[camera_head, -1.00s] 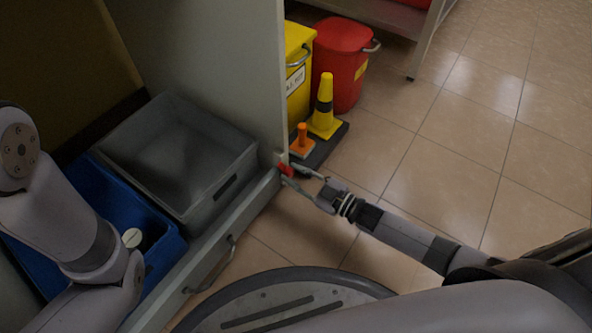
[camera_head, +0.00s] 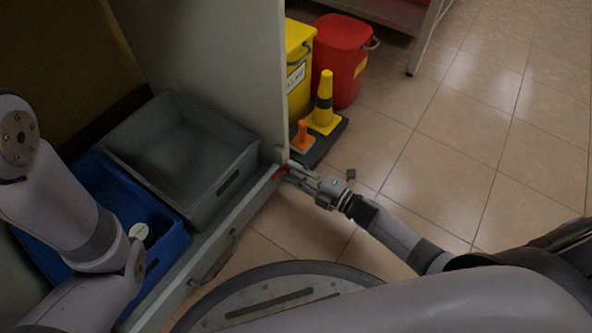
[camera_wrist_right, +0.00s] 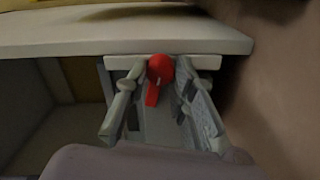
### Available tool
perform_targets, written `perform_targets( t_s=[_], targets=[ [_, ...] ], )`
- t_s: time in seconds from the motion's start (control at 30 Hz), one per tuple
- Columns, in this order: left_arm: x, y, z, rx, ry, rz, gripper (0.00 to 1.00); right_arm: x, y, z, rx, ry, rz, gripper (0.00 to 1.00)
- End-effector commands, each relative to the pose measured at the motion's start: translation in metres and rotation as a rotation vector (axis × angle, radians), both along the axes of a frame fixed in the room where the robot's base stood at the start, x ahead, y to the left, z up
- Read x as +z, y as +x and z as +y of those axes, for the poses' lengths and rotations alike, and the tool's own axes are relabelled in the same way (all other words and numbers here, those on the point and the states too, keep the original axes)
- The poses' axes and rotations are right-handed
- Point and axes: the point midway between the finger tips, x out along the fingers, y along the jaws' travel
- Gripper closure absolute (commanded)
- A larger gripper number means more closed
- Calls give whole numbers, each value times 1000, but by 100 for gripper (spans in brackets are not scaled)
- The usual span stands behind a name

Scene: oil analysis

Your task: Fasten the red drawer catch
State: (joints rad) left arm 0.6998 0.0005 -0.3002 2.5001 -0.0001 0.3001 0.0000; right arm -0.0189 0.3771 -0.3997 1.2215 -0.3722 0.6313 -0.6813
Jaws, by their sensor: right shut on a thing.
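The red drawer catch (camera_head: 279,173) is at the right end of the open drawer's front (camera_head: 208,250), by the edge of the grey cabinet side panel. My right gripper (camera_head: 291,173) reaches it from the right and is shut on it. In the right wrist view the red catch (camera_wrist_right: 159,70) has a round head and a short lever pointing down and slightly left. The fingertips of the right gripper (camera_wrist_right: 157,82) are on either side of it. My left arm crosses the left of the head view; its gripper is out of sight.
The drawer holds a grey bin (camera_head: 185,160) and a blue bin (camera_head: 160,262) with a round-capped item in it. Yellow (camera_head: 299,75) and red (camera_head: 343,62) buckets and a yellow cone (camera_head: 323,105) stand behind the panel. Tiled floor at right is clear.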

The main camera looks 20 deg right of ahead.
Motion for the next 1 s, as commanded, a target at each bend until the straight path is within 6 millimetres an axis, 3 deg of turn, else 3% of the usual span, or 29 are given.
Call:
perform_targets(
  t_s=[0.4, 1.0],
  targets=[
    [-1, 0, 0, 0, 0, 0, 70, -2, -1, 1, 2, -169, -131, 100],
    [-1, 0, 0, 0, 0, -1, 70, -2, -1, 1, 3, -202, -154, 100]
  ],
)
